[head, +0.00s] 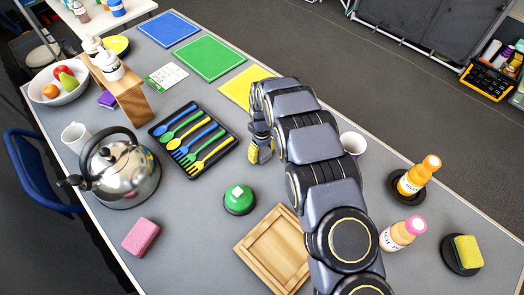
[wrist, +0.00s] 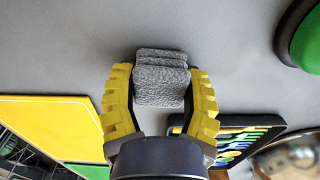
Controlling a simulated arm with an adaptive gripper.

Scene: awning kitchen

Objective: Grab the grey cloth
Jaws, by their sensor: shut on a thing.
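The grey cloth (wrist: 161,80) is a folded, textured bundle in the wrist view, between the two yellow fingers of my gripper (wrist: 160,88). The fingers are shut on it from both sides. In the head view my gripper (head: 260,150) is low over the table, just right of the black cutlery tray. I cannot make out the cloth in the head view; the gripper and arm hide it. Whether the cloth touches the table is unclear.
The cutlery tray (head: 233,140) lies left of my gripper. A green-topped object (head: 240,199) and a wooden tray (head: 243,248) are nearer the front. A yellow mat (head: 238,88) lies behind. A white cup (head: 353,144) and bottles (head: 418,175) stand right of my arm.

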